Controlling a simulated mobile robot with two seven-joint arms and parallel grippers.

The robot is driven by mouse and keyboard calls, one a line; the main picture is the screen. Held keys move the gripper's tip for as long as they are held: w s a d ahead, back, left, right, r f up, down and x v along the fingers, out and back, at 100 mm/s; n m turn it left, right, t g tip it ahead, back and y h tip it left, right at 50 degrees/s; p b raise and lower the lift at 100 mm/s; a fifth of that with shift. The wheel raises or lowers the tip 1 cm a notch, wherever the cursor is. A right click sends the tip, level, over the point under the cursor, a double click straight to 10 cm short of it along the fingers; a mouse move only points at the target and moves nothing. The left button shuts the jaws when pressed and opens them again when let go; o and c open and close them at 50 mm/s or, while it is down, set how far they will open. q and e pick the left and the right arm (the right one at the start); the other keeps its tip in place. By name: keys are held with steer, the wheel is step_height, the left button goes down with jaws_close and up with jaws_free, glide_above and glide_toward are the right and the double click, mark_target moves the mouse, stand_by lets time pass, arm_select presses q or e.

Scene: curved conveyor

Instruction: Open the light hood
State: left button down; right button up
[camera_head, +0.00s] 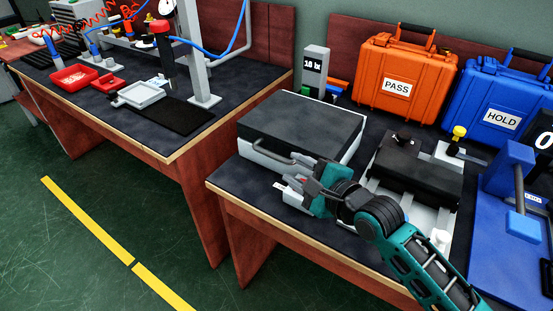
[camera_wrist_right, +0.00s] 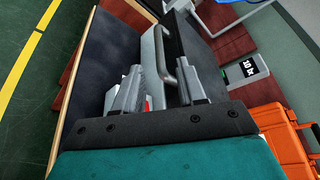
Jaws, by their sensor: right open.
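The light hood (camera_head: 305,122) is a low box with a dark top and pale grey sides, sitting closed on the right-hand bench. A grey bar handle (camera_head: 266,153) runs along its front face. My right gripper (camera_head: 292,184) is open just in front of the hood, by the right end of the handle. In the right wrist view, the handle (camera_wrist_right: 162,52) appears ahead of and between the spread fingers of the gripper (camera_wrist_right: 158,90). I cannot tell whether it lies within the jaws. My left gripper is not in view.
A "10 lx" display (camera_head: 313,68) stands behind the hood. Orange PASS (camera_head: 405,75) and blue HOLD (camera_head: 500,104) cases stand at the back. Bare bench (camera_head: 238,178) lies left of the gripper.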

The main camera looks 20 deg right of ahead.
mark_target(278, 158)
steer(key=b+x, duration=0.1)
steer(key=x, duration=0.6)
steer(key=shift+w+a, duration=0.1)
steer(key=shift+w, duration=0.15)
steer(key=shift+c, duration=0.5)
jaws_close()
